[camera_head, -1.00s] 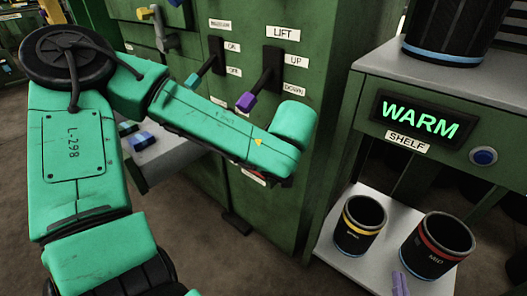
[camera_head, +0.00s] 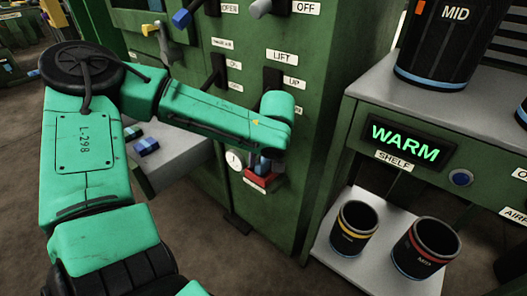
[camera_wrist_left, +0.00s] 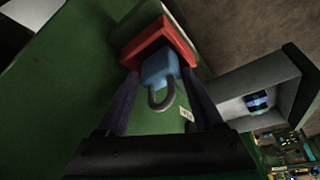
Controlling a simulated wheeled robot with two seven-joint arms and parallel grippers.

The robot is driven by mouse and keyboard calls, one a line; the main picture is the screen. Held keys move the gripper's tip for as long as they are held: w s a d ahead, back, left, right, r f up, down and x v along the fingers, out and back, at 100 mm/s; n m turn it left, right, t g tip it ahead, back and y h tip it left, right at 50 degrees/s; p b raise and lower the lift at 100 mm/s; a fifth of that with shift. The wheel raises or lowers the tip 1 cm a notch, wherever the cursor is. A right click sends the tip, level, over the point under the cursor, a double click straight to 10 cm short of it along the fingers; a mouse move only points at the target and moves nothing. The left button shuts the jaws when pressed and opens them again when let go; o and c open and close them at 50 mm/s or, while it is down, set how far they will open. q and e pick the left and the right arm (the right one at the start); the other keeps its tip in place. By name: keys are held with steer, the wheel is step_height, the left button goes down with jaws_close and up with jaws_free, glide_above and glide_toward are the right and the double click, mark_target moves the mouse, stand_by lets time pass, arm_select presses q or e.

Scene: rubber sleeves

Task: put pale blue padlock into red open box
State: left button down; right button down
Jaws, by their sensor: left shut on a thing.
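My left gripper (camera_wrist_left: 163,90) is shut on the pale blue padlock (camera_wrist_left: 159,67), with a dark finger on each side. The padlock's grey shackle points back toward the wrist. The red open box (camera_wrist_left: 150,37) is just beyond the padlock in the left wrist view, and the padlock's far end overlaps its near edge. I cannot tell how far inside it is. In the head view the red box (camera_head: 258,179) shows low on the green cabinet, beneath the end of my left arm, which hides most of the gripper. My right gripper is not in view.
The green cabinet (camera_head: 215,130) has several levers above the box. A grey tray (camera_head: 178,160) with small blue blocks juts out at left. At right stands a WARM shelf unit (camera_head: 370,100) with dark pots, two on its lower shelf (camera_head: 350,260).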

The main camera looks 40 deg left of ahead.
arm_select(q)
steer(key=shift+f+b, duration=0.45)
steer(key=shift+b, duration=0.4)
steer(key=shift+r, duration=0.1)
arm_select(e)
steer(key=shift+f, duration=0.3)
arm_select(q)
steer(key=shift+c, duration=1.5)
jaws_free()
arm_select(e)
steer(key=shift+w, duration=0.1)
arm_select(q)
steer(key=shift+r, duration=0.1)
steer(key=p+v, duration=0.5)
steer(key=v, duration=0.7)
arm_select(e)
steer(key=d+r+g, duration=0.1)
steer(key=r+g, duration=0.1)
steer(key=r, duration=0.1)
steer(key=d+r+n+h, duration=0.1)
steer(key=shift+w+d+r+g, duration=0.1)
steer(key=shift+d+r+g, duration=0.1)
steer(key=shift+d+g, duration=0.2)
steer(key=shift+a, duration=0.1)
